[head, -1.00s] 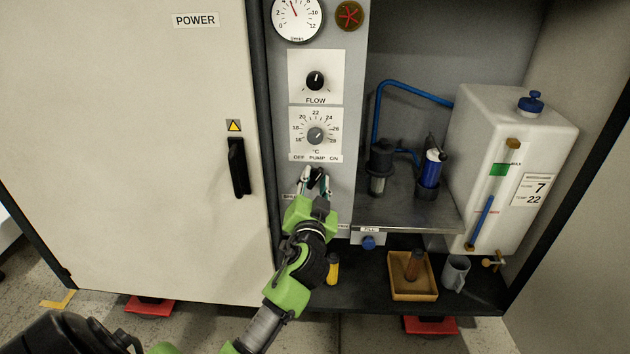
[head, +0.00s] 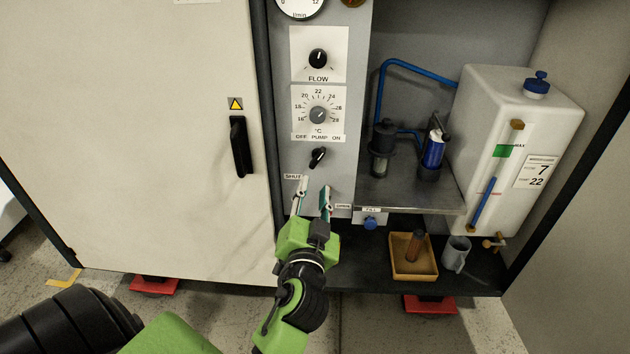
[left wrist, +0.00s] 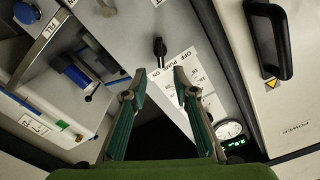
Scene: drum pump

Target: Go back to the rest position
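My left gripper (head: 313,190) is in front of the lower control panel, just below the black pump switch (head: 317,157). Its two fingers are spread, with nothing between them. The left wrist view also shows the open gripper (left wrist: 158,74), with the pump switch (left wrist: 159,48) beyond the fingertips and apart from them. In the head view the switch handle is tilted, its top toward the right, under the "OFF PUMP ON" label (head: 318,138). My right gripper is in neither view.
The cabinet door (head: 130,150) with a black handle (head: 240,147) is closed at left. At right are a shelf (head: 410,200) with pump parts, a white tank (head: 515,140), a yellow tray (head: 414,270) and a grey mug (head: 456,253). A blue knob (head: 370,223) sits under the shelf.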

